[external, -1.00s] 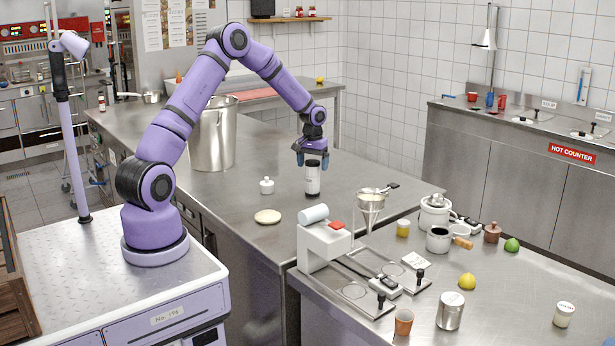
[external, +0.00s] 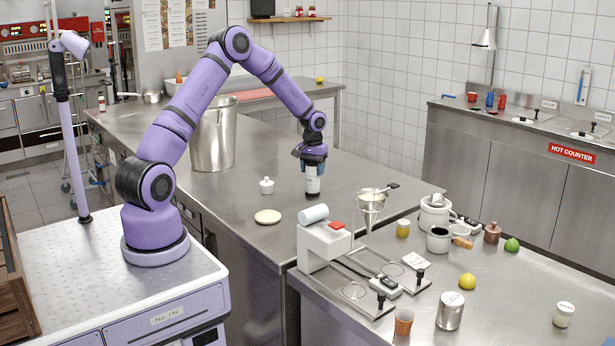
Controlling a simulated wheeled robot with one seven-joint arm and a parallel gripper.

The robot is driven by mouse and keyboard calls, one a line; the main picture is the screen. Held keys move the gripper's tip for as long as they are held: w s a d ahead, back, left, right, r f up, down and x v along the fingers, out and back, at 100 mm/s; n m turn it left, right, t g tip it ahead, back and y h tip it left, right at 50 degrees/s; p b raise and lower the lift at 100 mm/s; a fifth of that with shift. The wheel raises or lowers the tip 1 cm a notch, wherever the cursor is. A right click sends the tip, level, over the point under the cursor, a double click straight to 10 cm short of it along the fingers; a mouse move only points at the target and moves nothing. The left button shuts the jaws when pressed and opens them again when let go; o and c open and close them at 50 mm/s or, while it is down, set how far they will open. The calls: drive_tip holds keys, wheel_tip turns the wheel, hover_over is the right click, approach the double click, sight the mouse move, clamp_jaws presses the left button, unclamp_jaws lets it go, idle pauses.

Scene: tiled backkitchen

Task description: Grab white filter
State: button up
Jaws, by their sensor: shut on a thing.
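My gripper (external: 312,160) points straight down over the middle of the steel counter (external: 245,190).
A small white lidded pot (external: 267,186) and a flat cream disc (external: 268,217) stand left of the gripper. A tall steel pot (external: 213,140) stands behind left. The counter right of the gripper is clear.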

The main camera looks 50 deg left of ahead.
drive_tip(key=shift+r, duration=0.6)
drive_tip(key=shift+s+r, duration=0.15)
drive_tip(key=shift+r, duration=0.45)
drive_tip(key=shift+s+r, duration=0.15)
drive_tip(key=shift+r, duration=0.45)
drive_tip(key=s+r, duration=0.1)
drive_tip(key=s, duration=1.4)
drive_tip(key=shift+s+d+r, duration=0.15)
drive_tip(key=shift+s+d, duration=0.05)
